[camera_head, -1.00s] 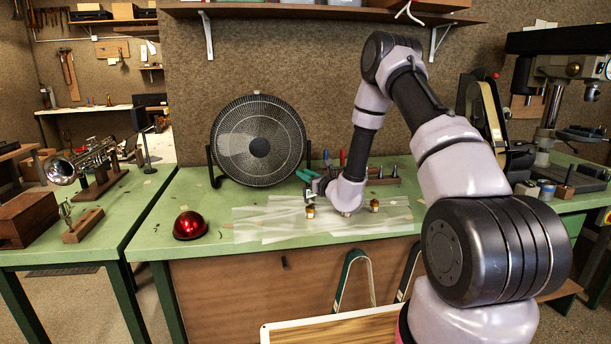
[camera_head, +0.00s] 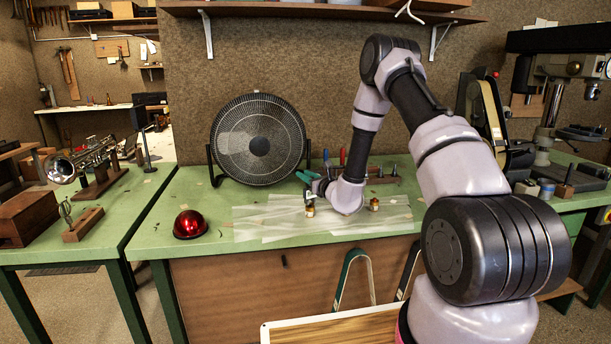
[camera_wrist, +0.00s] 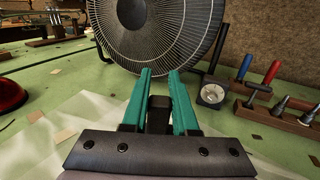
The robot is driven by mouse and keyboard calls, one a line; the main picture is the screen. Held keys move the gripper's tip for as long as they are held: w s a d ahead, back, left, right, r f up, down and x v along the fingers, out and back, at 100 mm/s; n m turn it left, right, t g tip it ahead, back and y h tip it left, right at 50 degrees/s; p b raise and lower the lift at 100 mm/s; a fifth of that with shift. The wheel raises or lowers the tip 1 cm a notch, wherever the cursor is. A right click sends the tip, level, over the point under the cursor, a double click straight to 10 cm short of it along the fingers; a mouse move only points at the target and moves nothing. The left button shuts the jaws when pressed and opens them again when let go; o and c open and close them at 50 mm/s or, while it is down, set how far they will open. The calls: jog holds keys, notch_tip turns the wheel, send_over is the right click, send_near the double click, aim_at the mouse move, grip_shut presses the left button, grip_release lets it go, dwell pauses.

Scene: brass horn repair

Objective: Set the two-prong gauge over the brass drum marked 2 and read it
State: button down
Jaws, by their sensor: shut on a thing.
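My gripper (camera_wrist: 162,88) shows its two teal fingers in the wrist view, with a dark piece (camera_wrist: 158,115) between them that I take for part of the gauge. The gripper (camera_head: 308,180) is small in the head view, low over the bench. A round white dial (camera_wrist: 212,94) shows just right of the fingers; whether it belongs to the held piece I cannot tell. In the head view a brass drum (camera_head: 309,209) stands just below the gripper, and another brass drum (camera_head: 375,204) stands to the right. Their numbers are unreadable, and the prongs are not clearly visible.
A black fan (camera_head: 258,140) stands behind the gripper. A tool block (camera_wrist: 280,120) with screwdrivers is at the right. A red dome (camera_head: 189,224) sits at the left. Translucent sheets (camera_head: 265,225) cover the bench middle. The bench front edge is clear.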

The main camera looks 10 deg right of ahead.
jog(key=shift+f, duration=0.7)
jog(key=shift+r, duration=0.1)
dwell(0.9)
jog(key=shift+r, duration=2.45)
